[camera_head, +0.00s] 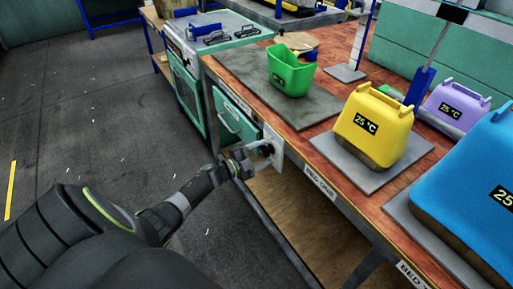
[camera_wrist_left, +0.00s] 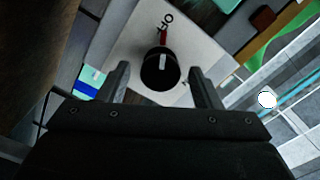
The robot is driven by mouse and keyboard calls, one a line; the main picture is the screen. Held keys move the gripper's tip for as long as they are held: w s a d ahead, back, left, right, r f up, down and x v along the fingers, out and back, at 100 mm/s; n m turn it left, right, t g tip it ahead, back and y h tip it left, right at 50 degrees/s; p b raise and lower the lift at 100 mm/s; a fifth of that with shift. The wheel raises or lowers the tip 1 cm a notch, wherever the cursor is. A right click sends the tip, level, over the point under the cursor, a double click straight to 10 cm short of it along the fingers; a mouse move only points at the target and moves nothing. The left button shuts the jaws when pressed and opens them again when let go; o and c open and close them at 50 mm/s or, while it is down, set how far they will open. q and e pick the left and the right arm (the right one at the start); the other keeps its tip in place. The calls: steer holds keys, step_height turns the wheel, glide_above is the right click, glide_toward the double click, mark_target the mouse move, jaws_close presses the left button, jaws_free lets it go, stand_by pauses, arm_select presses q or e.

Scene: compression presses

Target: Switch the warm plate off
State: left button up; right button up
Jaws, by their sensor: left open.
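A round black knob (camera_wrist_left: 160,70) with a white mark sits on a white panel (camera_wrist_left: 205,55) in the left wrist view. A small red mark and dark lettering, seen at an angle, lie just above the knob. In the head view the white panel (camera_head: 277,146) is on the front of the bench. My left gripper (camera_head: 250,158) is open at this panel, with its fingers on either side of the knob; I cannot tell if they touch it. A dark flat plate (camera_head: 250,84) lies on the bench above, under a green bin (camera_head: 291,72). My right gripper is not in view.
A yellow 25 °C block (camera_head: 374,125) stands on a grey plate, with purple (camera_head: 455,105) and blue (camera_head: 465,185) blocks to its right. A green drawer (camera_head: 235,122) is left of the panel. Open floor (camera_head: 100,120) lies left of the bench.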

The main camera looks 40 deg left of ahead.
arm_select(q)
steer(key=v, duration=1.7)
steer(key=shift+s+b, duration=0.2)
steer(key=shift+b, duration=0.1)
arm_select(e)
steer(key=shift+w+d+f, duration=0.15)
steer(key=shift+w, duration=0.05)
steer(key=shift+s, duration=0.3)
arm_select(q)
steer(key=s+f+n+g+y+p, duration=0.25)
steer(key=s+f+n+y, duration=0.35)
steer(key=f, duration=0.5)
steer(key=s+f+n+g+y+p, duration=0.2)
steer(key=s+f+n+g+y, duration=0.15)
steer(key=s+f+n, duration=0.6)
steer(key=s+d+f+g+p, duration=0.1)
steer(key=s+d+f+g, duration=0.3)
steer(key=s, duration=0.6)
steer(key=s+d+f+n+g+h+p, duration=0.1)
steer(key=s+d+f+g, duration=0.4)
steer(key=s+d+f, duration=0.4)
steer(key=s+d, duration=0.1)
steer(key=s, duration=0.1)
steer(key=shift+s+d, duration=0.15)
steer(key=shift+s, duration=0.1)
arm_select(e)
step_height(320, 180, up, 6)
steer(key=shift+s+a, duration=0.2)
